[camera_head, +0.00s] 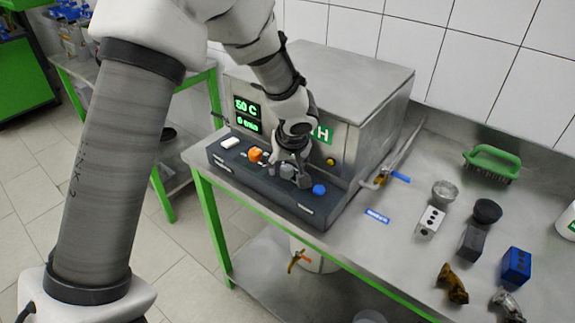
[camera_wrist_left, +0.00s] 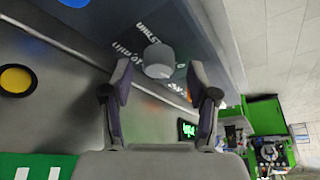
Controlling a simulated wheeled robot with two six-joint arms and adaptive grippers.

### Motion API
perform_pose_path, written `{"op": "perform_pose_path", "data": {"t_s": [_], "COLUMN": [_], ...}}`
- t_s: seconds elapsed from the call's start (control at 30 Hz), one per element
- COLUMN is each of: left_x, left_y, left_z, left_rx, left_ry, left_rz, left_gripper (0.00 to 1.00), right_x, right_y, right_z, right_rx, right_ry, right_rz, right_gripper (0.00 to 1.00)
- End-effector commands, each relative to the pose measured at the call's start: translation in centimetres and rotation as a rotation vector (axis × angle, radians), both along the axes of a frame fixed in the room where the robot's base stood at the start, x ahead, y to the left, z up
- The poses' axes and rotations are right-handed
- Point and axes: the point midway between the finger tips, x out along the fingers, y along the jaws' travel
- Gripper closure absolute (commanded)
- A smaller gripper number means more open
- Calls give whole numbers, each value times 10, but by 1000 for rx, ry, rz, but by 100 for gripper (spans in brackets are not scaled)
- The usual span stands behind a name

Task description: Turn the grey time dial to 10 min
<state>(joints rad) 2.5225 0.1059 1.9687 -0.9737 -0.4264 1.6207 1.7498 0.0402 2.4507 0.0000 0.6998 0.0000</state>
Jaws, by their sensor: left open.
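The grey time dial (camera_head: 287,171) sits on the dark front panel of the steel bath, between an orange dial (camera_head: 256,154) and a blue knob (camera_head: 319,189). My left gripper (camera_head: 289,174) is pointed down over the grey dial, with its fingers open on either side of it. In the left wrist view, the grey dial (camera_wrist_left: 158,58) shows round and pale between the two spread fingertips (camera_wrist_left: 163,72), with a visible gap on each side. The green display (camera_head: 247,124) appears to read 0 min, under a temperature line. My right gripper is not in view.
A white switch (camera_head: 229,142) is at the panel's left end. The steel bath box (camera_head: 340,85) rises right behind the gripper, with a yellow button (camera_head: 330,162) on its front. A green brush (camera_head: 491,163) and several small blocks lie on the table to the right.

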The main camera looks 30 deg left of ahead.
Motion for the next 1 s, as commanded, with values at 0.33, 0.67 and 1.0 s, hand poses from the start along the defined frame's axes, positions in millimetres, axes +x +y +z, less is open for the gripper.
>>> {"op": "perform_pose_path", "data": {"t_s": [0.33, 0.67, 1.0], "left_x": [1, 1, 0], "left_y": [1, 1, 2], "left_z": [-4, -5, -9], "left_rx": [-1, -1, -4], "left_ry": [-1, 2, 1], "left_rz": [0, -3, -97], "left_gripper": [65, 100, 100], "right_x": [1, 1, 1], "right_y": [0, 0, 0], "right_z": [0, -1, -18], "right_rx": [0, 0, 0], "right_ry": [-1, -1, -1], "right_rz": [0, 0, 0], "right_gripper": [100, 100, 100]}}
